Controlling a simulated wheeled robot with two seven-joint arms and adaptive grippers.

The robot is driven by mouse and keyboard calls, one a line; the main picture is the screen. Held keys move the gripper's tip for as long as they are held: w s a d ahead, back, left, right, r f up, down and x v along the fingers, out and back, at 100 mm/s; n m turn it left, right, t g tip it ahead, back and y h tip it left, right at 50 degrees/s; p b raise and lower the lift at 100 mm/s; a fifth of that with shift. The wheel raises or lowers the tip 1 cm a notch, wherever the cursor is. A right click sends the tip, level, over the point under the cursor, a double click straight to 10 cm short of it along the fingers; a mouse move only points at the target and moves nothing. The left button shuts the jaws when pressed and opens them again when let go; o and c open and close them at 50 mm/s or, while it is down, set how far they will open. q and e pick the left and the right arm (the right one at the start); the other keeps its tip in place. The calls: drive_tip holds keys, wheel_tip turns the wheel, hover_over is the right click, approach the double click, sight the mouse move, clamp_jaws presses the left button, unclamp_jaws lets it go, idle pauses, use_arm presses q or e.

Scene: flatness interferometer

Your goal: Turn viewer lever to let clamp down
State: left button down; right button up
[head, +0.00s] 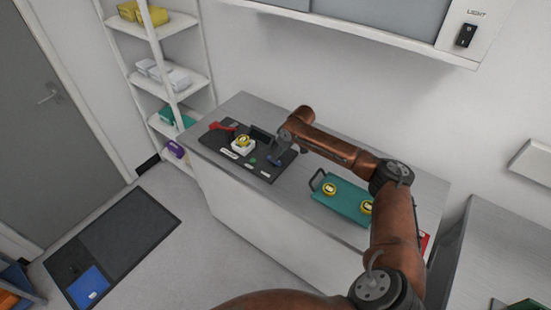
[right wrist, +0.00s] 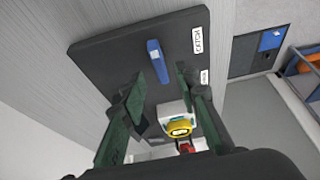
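A black instrument plate (head: 240,168) lies on the left part of the grey bench. On it are a red lever (head: 222,127), a white block with a yellow round piece (head: 243,141) on top, and a dark upright block (head: 261,137). A blue lever (head: 276,160) is near the plate's right edge; it also shows in the right wrist view (right wrist: 158,62). My right gripper (right wrist: 160,84) is open and empty, its green-padded fingers apart, with the blue lever just ahead of the gap. I cannot tell which lever is the viewer lever. My left gripper is out of view.
A teal tray (head: 340,197) with yellow round pieces sits to the right on the bench, below my right arm. A white shelf rack (head: 180,77) stands at the left. A wall cabinet (head: 385,20) hangs above. The bench front left is clear.

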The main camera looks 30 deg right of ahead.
drive_tip(key=shift+x, duration=1.85)
drive_tip(key=shift+c, duration=0.6)
clamp_jaws()
